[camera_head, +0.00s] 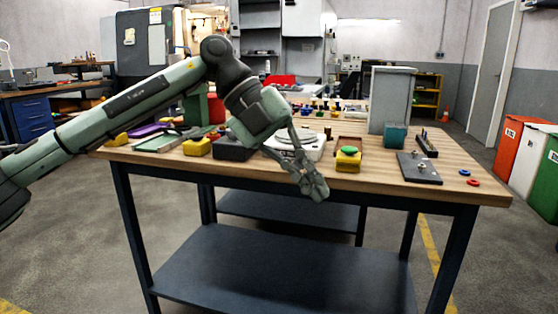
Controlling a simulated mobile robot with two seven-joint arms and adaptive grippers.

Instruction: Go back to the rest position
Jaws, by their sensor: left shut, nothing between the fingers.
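My left arm comes in from the left, bends at a raised elbow and slopes down over the workbench (460,193). My left gripper (318,192) points down at the front edge of the bench. Its fingers look closed together and hold nothing. It hides part of the bench edge and part of a white round device (309,146) behind it. My right gripper is not in view.
On the bench are a yellow block with a green top (348,158), a grey plate (418,168), a teal box (395,136), a tall grey panel (391,95) and red and blue rings (472,182). Coloured bins (520,140) stand right. Floor in front is clear.

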